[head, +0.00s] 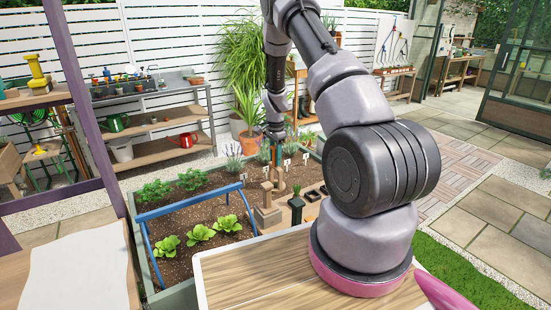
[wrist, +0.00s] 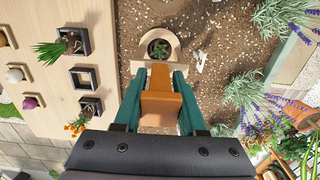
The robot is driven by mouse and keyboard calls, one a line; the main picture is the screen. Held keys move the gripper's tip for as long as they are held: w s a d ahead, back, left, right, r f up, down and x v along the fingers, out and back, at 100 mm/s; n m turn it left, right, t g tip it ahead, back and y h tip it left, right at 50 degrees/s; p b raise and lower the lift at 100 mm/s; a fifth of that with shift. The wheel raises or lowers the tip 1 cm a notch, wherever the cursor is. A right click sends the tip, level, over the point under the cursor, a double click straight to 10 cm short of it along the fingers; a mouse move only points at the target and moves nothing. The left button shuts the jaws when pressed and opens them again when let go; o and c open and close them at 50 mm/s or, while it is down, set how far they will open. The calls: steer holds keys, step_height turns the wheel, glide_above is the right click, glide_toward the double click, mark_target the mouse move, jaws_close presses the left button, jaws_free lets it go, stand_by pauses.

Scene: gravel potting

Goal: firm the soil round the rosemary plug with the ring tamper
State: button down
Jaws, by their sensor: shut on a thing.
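My gripper (wrist: 160,92) is shut on the orange-brown handle (wrist: 160,105) of the ring tamper, its teal fingers on either side. The tamper's pale wooden ring (wrist: 142,48) reaches out beyond the fingers. The rosemary plug (wrist: 159,48), a small dark-green tuft, shows inside the ring's opening in the wrist view. I cannot tell whether the ring touches the soil (wrist: 208,20).
A pale board (wrist: 40,95) left of the tamper carries black square pots, one with green sprigs (wrist: 50,52). Lavender (wrist: 240,90) grows close on the right. In the head view a blue hoop (head: 190,205) spans the bed, and lettuces (head: 199,233) stand nearer.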

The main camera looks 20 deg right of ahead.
steer(key=shift+s+f, duration=0.1)
stand_by(0.5)
steer(key=shift+r, duration=5.05)
